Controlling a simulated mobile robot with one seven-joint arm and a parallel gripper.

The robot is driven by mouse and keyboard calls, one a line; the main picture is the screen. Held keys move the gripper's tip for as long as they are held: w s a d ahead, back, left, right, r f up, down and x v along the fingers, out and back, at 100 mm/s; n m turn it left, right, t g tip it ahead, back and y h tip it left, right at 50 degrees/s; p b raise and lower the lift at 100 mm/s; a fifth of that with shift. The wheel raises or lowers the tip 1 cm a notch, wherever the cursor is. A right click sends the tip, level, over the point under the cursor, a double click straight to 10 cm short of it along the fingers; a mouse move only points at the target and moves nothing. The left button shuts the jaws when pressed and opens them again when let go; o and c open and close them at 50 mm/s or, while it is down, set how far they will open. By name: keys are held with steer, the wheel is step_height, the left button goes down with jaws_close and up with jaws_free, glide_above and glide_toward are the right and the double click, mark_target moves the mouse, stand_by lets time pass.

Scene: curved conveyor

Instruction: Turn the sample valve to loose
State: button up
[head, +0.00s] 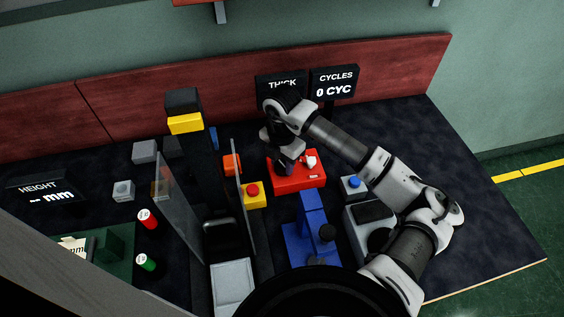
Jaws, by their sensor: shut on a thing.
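A red box (313,180) stands on the dark table, right of the middle, with small white parts (309,162) on its top; I take it to carry the sample valve. My gripper (284,166) points down at the left part of its top and is shut on what seems to be the valve's knob. The fingers and wrist cover most of the knob, so its turned position cannot be read.
A yellow box with a red button (253,194) and an orange block (232,163) stand left of the red box. A blue stand (311,216) is in front, and a blue-button box (354,187) is at its right. A clear upright panel (242,198) stands left.

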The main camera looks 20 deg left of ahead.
steer(key=n+b, duration=0.1)
steer(key=b, duration=0.1)
steer(key=n+b, duration=0.1)
steer(key=b, duration=0.1)
steer(key=shift+f+n, duration=0.35)
steer(key=shift+n, duration=0.05)
steer(key=n+b, duration=0.4)
steer(key=b, duration=0.2)
steer(key=shift+b, duration=0.4)
steer(key=n+b, duration=0.8)
steer(key=shift+r+n, duration=0.2)
steer(key=shift+n, duration=0.1)
steer(key=n+b, duration=0.1)
steer(key=n, duration=0.2)
steer(key=shift+n+b, duration=0.3)
steer(key=shift+b, duration=0.05)
steer(key=n+b, duration=0.1)
steer(key=n, duration=0.3)
steer(key=shift+r+n, duration=0.1)
steer(key=shift+n, duration=0.2)
steer(key=n+b, duration=0.1)
steer(key=n, duration=0.3)
steer(key=shift+r+n, duration=0.1)
steer(key=shift+n, duration=2)
